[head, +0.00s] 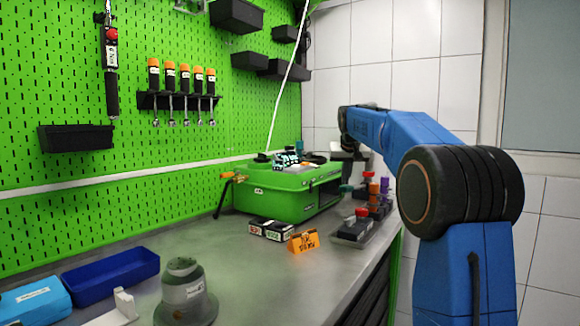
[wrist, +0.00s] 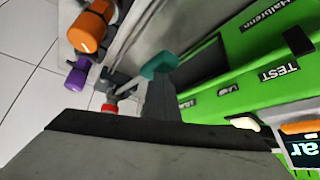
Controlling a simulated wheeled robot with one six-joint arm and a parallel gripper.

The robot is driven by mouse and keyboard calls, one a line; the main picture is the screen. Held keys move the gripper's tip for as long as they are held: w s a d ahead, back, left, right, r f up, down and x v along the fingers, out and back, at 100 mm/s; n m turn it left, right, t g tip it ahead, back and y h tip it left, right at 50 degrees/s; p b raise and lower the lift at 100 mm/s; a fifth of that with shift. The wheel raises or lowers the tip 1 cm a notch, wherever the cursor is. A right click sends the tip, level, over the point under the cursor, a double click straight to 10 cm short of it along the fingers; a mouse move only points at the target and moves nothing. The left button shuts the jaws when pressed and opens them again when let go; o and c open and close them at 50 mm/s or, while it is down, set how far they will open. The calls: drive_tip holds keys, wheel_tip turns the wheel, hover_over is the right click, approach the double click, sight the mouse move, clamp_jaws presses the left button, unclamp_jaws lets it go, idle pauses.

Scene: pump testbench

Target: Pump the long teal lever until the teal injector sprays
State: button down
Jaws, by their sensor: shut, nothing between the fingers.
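A teal handle end (wrist: 158,65) shows in the wrist view on a thin grey rod, just beyond my gripper (wrist: 161,100). A teal piece (head: 346,188) also shows in the head view at the right end of the green testbench (head: 282,200); it looks like the same lever. My gripper (head: 347,170) is shut and empty above that end, partly lost against the wall. In the wrist view it is close to the teal handle; I cannot tell whether they touch. I cannot make out the teal injector for certain, and no spray shows.
Orange, purple and red capped parts (head: 374,195) stand right of the testbench, close to my gripper. A blue tray (head: 110,275) and grey pot (head: 184,292) stand near left.

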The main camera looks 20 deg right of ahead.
drive_tip(key=shift+w+d+r, duration=0.1)
drive_tip(key=shift+d+r, duration=0.05)
drive_tip(key=shift+r, duration=2.2)
drive_tip(key=shift+f, duration=0.15)
drive_tip(key=shift+s+a+f, duration=0.1)
drive_tip(key=shift+f, duration=1.1)
drive_tip(key=shift+s+a+f, duration=0.1)
drive_tip(key=shift+a+f, duration=0.05)
drive_tip(key=shift+f, duration=1.1)
drive_tip(key=shift+s+a+f, duration=0.1)
drive_tip(key=shift+f, duration=1.1)
drive_tip(key=shift+w+d+r, duration=0.1)
drive_tip(key=shift+r, duration=1.2)
drive_tip(key=shift+w+d+r, duration=0.1)
drive_tip(key=shift+d+r, duration=0.05)
drive_tip(key=shift+r, duration=1.1)
drive_tip(key=shift+w+d+r, duration=0.1)
drive_tip(key=shift+r, duration=1.2)
